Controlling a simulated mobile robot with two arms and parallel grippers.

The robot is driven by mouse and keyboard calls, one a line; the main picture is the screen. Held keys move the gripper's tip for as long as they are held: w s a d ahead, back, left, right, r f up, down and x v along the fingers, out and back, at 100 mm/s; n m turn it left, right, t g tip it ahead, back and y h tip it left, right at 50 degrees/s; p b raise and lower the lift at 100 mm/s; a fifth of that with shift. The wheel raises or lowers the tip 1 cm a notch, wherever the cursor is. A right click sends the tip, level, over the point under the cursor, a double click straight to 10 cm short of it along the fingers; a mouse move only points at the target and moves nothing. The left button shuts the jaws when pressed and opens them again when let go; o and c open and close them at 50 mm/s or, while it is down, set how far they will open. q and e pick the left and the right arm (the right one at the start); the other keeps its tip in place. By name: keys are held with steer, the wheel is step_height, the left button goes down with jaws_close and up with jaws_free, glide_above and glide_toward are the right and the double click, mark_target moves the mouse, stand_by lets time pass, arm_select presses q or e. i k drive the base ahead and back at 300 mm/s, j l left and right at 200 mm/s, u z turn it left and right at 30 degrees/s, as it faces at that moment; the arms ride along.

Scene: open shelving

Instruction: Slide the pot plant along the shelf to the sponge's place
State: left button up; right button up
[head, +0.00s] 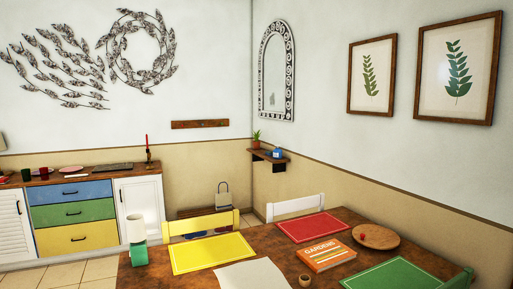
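A small pot plant (256,139) with green leaves in a reddish-brown pot stands upright at the left end of a small dark wall shelf (266,155). A small blue object (278,153) sits on the same shelf, to the right of the plant and apart from it. It is too small to tell whether it is the sponge. The shelf is far off, in the room's corner below the arched mirror. Neither of my grippers is in view.
A wooden dining table (345,222) fills the near right, with placemats, an orange book (326,256) and a round board (376,237). Yellow (201,223) and white (295,207) chairs stand behind it. A sideboard (72,212) stands left. Tiled floor (92,270) shows between sideboard and table.

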mark_target(256, 143)
steer(key=u, duration=0.25)
steer(key=j+u, duration=0.75)
steer(key=i+j+u, duration=0.15)
steer(key=j+u, duration=0.2)
steer(key=i+j, duration=1.05)
steer(key=i, duration=0.15)
steer(key=i+l+z, duration=0.1)
steer(key=i+z, duration=0.25)
steer(key=i, duration=0.7)
steer(key=i+j+z, duration=0.15)
steer(key=i+z, duration=0.15)
steer(key=i, duration=0.7)
steer(key=i+z, duration=0.2)
steer(key=i, duration=0.35)
steer(key=i+z, duration=0.15)
steer(key=i, duration=0.4)
steer(key=i+j+z, duration=0.2)
steer(key=i, duration=0.3)
steer(key=i+j+z, duration=0.15)
steer(key=i, duration=0.4)
steer(key=i+l+z, duration=0.25)
steer(key=i+z, duration=0.15)
steer(key=i+l+z, duration=0.1)
steer(key=i+z, duration=0.65)
steer(key=i+j+z, duration=0.2)
steer(key=i+z, duration=0.2)
steer(key=i, duration=0.15)
